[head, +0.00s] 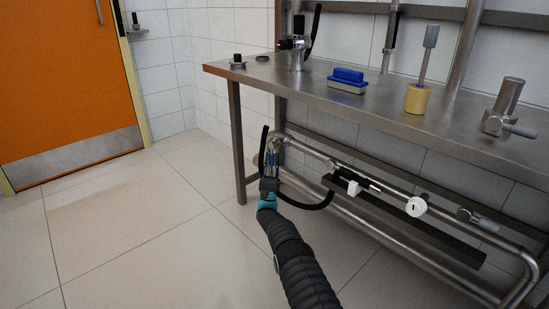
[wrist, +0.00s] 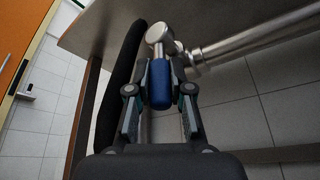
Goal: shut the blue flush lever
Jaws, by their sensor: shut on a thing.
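The blue flush lever (wrist: 159,88) sits on a metal valve (wrist: 161,38) on the pipe in the wrist view. It lies between the two fingers of my gripper (wrist: 160,74), which is shut on it. In the head view my gripper (head: 270,172) is under the left end of the steel table, at the pipe's elbow. Only a small bit of the blue lever (head: 273,158) shows there between the fingers. The lever's far end, toward my palm, shows in the wrist view.
A black hose (wrist: 122,80) runs close along the left of my gripper. The steel table (head: 300,85) overhangs it, with a table leg (head: 237,140) to the left. A steel pipe (head: 320,155) runs right, past a white round knob (head: 416,207). Floor left is clear.

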